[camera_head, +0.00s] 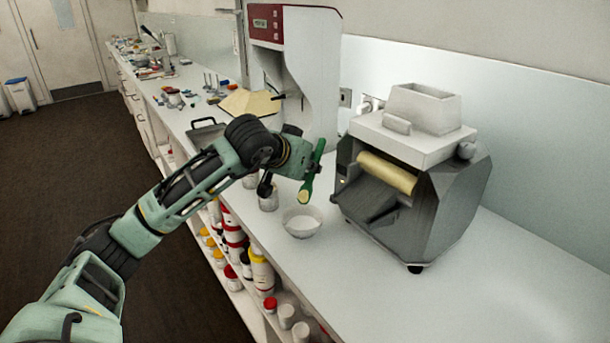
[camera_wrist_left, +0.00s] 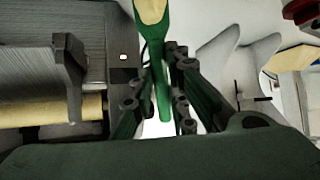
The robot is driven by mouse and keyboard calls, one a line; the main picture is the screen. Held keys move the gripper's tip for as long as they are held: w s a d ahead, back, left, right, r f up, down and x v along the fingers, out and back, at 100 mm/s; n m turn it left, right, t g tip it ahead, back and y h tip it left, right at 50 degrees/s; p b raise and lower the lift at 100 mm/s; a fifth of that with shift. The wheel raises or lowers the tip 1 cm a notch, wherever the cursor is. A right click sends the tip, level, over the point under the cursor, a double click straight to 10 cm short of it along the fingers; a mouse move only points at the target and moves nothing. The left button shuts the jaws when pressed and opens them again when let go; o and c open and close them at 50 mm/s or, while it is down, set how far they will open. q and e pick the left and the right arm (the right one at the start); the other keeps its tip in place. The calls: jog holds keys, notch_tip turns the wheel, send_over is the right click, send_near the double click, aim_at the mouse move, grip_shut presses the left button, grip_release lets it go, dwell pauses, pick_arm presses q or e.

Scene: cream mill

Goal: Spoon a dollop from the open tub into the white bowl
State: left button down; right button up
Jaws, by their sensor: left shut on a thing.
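My left gripper (camera_head: 312,160) is shut on a green spoon (camera_head: 318,153), which points downward. The spoon also shows between the fingers in the left wrist view (camera_wrist_left: 160,75). Its bowl end carries a cream-coloured dollop (camera_head: 305,196). The white bowl (camera_head: 302,231) stands on the counter just below the spoon tip, with a gap between them. A pale tub (camera_head: 268,203) stands left of the bowl, partly hidden by my gripper; its contents cannot be made out. My right gripper is in neither view.
A grey mill (camera_head: 420,215) with a cream roller (camera_head: 386,172) stands close to the right of the bowl. A white and red machine (camera_head: 306,75) stands behind. Jars fill the shelf (camera_head: 235,285) below the counter edge. The counter (camera_head: 450,300) is clear at the front right.

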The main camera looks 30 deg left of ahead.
aim_at(307, 176)
pick_arm(q)
jog(key=shift+a+f, duration=0.1)
jog(key=shift+f, duration=0.1)
jog(key=f, duration=0.1)
jog(key=f+b, duration=0.1)
jog(key=shift+w+a+f+b, duration=0.1)
jog(key=shift+a+f+b, duration=0.15)
jog(key=shift+f+b, duration=0.15)
notch_tip(307, 176, down, 2)
jog(key=shift+b, duration=0.8)
jog(key=shift+f, duration=0.35)
notch_tip(307, 176, down, 2)
jog(key=b, duration=0.2)
jog(key=shift+f+b, duration=0.15)
jog(key=shift+b, duration=0.15)
jog(key=shift+f, duration=0.15)
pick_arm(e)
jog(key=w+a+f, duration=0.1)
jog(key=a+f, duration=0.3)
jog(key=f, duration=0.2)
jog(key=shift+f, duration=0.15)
pick_arm(q)
jog(key=shift+f, duration=0.15)
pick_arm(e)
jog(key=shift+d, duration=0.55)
pick_arm(q)
jog(key=shift+f+b, duration=0.3)
jog(key=shift+b, duration=0.25)
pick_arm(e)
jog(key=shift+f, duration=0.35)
